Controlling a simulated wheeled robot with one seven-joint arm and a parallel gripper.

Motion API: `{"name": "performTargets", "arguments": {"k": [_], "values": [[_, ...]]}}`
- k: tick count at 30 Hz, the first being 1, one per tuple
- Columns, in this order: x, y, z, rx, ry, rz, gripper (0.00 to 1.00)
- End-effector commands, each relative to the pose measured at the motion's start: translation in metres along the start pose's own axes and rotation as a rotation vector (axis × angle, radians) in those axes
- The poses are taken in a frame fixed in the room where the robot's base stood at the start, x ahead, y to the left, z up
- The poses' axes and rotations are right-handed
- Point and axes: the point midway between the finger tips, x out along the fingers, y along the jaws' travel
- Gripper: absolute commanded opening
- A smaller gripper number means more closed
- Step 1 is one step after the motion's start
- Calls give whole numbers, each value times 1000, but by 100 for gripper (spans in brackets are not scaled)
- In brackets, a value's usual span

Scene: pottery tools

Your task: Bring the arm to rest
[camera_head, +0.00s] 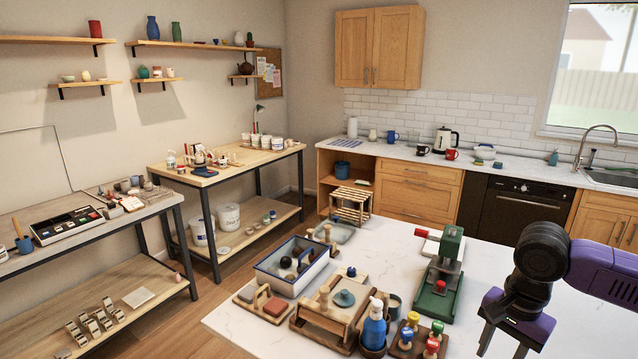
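My gripper (503,350) is at the lower right, above the white worktop (470,270), at the end of my purple and black arm. Its fingers point down and stand apart, with bare white surface showing between them. It holds nothing that I can see. The fingertips are close to the bottom edge of the picture, so how high they are above the worktop is hard to tell.
Left of my gripper are a wooden block with coloured knobs (407,337), a blue spray bottle (374,328) and a green press (442,275). A blue-rimmed tray (262,281) is further left. The worktop right of the press looks clear.

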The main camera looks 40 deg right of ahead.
Motion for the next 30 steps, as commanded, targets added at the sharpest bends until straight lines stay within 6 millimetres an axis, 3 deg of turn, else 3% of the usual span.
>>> {"name": "performTargets", "arguments": {"k": [10,17,20,23,27,30], "values": [[4,-48,-2,-325,94,-197,42],[35,-65,14,-731,234,-351,42],[60,-52,28,-974,325,-426,42],[87,-24,56,-1228,422,-511,42],[112,27,119,-1513,550,-649,42],[116,62,173,-1643,643,-760,42]]}}
